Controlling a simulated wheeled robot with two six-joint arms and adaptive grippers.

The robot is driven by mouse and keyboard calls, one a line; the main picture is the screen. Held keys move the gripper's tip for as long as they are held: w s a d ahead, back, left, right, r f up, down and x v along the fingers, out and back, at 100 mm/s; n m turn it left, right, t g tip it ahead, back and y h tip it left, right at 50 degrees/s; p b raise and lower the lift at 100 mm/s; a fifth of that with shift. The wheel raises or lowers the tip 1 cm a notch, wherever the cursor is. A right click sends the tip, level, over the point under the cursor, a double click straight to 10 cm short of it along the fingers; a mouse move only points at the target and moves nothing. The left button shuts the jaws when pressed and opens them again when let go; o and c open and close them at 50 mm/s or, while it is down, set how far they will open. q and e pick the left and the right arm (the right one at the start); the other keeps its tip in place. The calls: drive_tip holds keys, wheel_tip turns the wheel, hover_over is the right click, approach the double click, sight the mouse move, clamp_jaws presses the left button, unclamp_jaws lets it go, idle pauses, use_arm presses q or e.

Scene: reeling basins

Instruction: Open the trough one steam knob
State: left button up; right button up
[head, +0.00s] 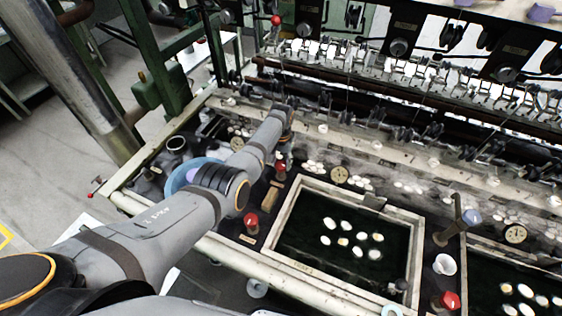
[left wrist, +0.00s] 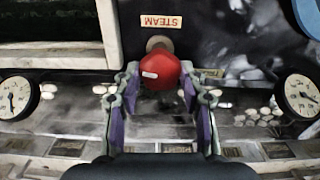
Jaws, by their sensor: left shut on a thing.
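The steam knob (left wrist: 160,70) is a round red knob with a small white mark, under an upside-down STEAM label (left wrist: 160,21) in the left wrist view. My left gripper (left wrist: 160,88) has one finger on each side of it and is shut on it. In the head view the left gripper (head: 284,148) points down at the red knob (head: 281,169), by the far left corner of the trough (head: 292,262), which holds dark water and several white cocoons. My right gripper is not in view.
Another red knob (head: 252,220) stands left of the trough, and a third (head: 448,300) at its lower right. Two round gauges, a left one (left wrist: 17,97) and a right one (left wrist: 299,95), flank the gripper. A reeling machine frame (head: 400,110) runs behind.

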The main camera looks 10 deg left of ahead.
sight(281, 164)
use_arm(q)
drive_tip(key=shift+r+n, duration=0.1)
drive_tip(key=shift+n, duration=0.8)
drive_tip(key=o, duration=1.2)
drive_tip(key=shift+c, duration=0.2)
wheel_tip(281, 164, up, 12)
